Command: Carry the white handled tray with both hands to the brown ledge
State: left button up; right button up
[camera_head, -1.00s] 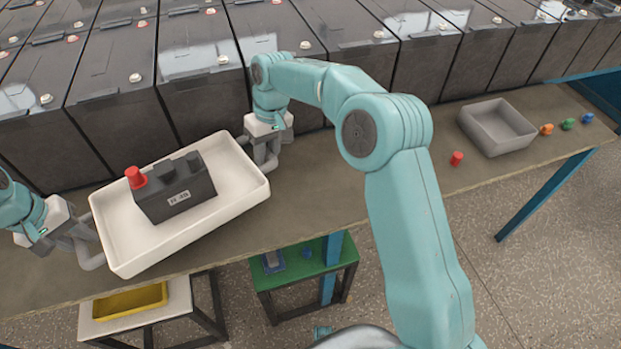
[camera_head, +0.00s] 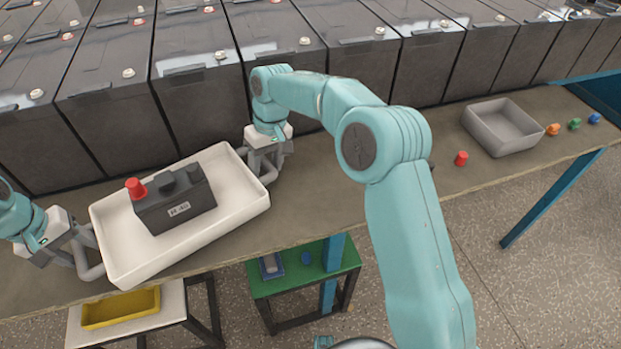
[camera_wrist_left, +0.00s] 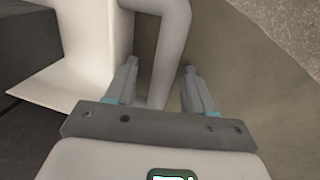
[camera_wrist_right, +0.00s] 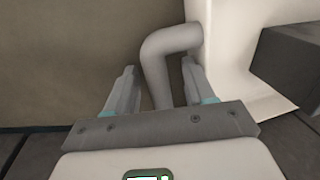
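The white handled tray (camera_head: 105,258) is at the bench's left part, with a black block with a red knob (camera_head: 175,200) in it. I cannot tell if it touches the bench. My left gripper (camera_head: 88,258) is at its left end; in the left wrist view the grey handle (camera_wrist_left: 170,45) lies between the open fingers (camera_wrist_left: 160,78). My right gripper (camera_head: 265,168) is at the right end; the other handle (camera_wrist_right: 155,60) lies between its open fingers (camera_wrist_right: 160,75), with gaps. The brown bench top (camera_head: 320,200) is the only brown ledge-like surface I see.
Large black batteries (camera_head: 110,130) line the bench's back. A grey bin (camera_head: 500,128), a red cap (camera_head: 461,158) and small coloured pieces (camera_head: 574,124) are at the right. A green stool (camera_head: 300,285) and a white stand with a yellow tray (camera_head: 120,307) stand below the front edge.

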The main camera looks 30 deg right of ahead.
jog(key=shift+d, duration=0.1)
jog(key=shift+r, duration=0.25)
pick_arm(q)
notch_tip(320, 180, up, 12)
jog(key=a, duration=0.2)
jog(key=shift+a, duration=0.2)
pick_arm(e)
notch_tip(320, 180, up, 11)
jog(key=d, duration=0.2)
jog(key=shift+d+r, duration=0.15)
pick_arm(q)
jog(key=shift+s, duration=0.1)
jog(key=a+p, duration=0.4)
jog(key=a, duration=0.2)
pick_arm(e)
notch_tip(320, 180, up, 4)
jog(key=shift+r, duration=0.1)
jog(key=shift+w, duration=0.1)
